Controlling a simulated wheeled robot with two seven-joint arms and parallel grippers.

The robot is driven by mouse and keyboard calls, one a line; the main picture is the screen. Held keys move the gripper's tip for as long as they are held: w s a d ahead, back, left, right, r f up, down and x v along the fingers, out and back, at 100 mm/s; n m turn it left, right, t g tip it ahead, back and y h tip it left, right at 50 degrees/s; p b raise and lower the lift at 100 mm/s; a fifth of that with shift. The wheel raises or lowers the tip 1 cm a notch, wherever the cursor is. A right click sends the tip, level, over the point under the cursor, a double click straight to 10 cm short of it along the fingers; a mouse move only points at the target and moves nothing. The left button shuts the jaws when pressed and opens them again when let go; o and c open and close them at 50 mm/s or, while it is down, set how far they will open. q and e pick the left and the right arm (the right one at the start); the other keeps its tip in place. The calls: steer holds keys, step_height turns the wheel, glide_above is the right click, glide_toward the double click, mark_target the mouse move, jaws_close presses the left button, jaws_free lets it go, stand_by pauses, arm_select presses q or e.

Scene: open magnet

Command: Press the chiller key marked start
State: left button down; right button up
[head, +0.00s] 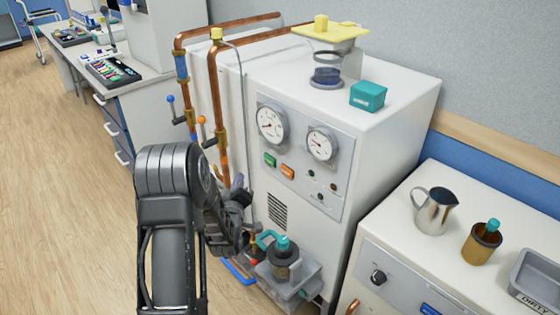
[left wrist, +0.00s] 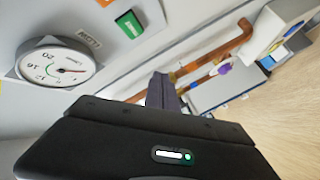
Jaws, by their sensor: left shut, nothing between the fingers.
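The chiller (head: 318,220) is a white cabinet with a grey front panel. A green key (head: 269,160) and an orange key (head: 287,172) sit below its two round gauges. The green key also shows in the left wrist view (left wrist: 130,24), with pale lettering too small to read surely; the orange key (left wrist: 104,2) is cut off at the top edge. My left gripper (head: 238,182) is in front of the cabinet, below and left of the green key and apart from it. Its fingers (left wrist: 163,90) are shut and empty. My right gripper is not in view.
Copper pipes (head: 214,90) with valve levers stand just left of the panel. A bottle (head: 283,262) stands on a low ledge below. A glass vessel with a yellow lid (head: 328,60) and a teal box (head: 368,96) are on top. The space before the keys looks clear.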

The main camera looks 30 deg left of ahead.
mark_target(269, 160)
arm_select(q)
steer(key=shift+s+a+r, duration=0.1)
steer(key=shift+r, duration=0.05)
stand_by(0.3)
steer(key=w+d, duration=0.2)
steer(key=w, duration=0.6)
steer(key=shift+w+d+b, duration=0.25)
steer(key=shift+d+b, duration=0.05)
steer(key=shift+b, duration=0.1)
stand_by(1.7)
